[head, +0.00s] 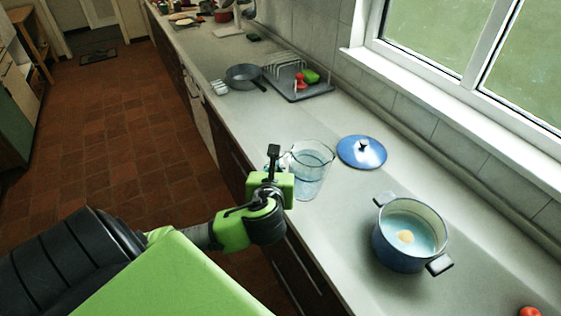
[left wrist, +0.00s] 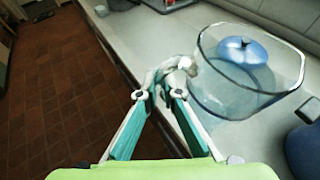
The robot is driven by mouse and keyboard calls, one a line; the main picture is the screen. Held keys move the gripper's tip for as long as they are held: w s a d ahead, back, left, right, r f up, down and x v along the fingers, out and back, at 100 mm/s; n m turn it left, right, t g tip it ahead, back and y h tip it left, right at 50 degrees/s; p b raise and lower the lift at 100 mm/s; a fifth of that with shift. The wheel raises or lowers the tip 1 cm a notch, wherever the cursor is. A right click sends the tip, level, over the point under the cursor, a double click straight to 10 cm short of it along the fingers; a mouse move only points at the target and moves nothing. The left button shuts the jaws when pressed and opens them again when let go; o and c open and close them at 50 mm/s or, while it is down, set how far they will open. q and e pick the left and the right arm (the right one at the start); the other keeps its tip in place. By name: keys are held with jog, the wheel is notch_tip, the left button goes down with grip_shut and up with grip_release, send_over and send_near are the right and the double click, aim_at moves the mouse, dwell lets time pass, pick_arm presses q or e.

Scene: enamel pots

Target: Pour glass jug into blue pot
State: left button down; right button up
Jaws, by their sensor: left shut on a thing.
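The glass jug (head: 314,185) is clear, upright, and holds some bluish liquid low inside. My left gripper (head: 279,160) is at the jug's left side. In the left wrist view its fingertips (left wrist: 168,92) are shut on the handle of the jug (left wrist: 240,100). I cannot tell whether the jug's base touches the counter. The blue pot (head: 392,250) stands to the right and nearer in the head view, uncovered, with a pale inside and a small round yellowish thing in it. Part of the pot (left wrist: 303,150) shows at the left wrist view's right edge. My right gripper is not seen.
A blue lid (head: 350,151) lies on the counter (head: 340,225) just beyond the jug. A dark pan (head: 243,76) and a dish rack (head: 298,92) stand further back. A red thing (head: 529,312) is at the bottom right. The counter between jug and pot is clear.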

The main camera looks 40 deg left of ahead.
pick_arm(q)
jog(key=shift+s+d+r, duration=0.1)
jog(key=shift+s+r, duration=0.6)
jog(key=shift+s, duration=0.25)
jog(key=shift+s+d, duration=0.1)
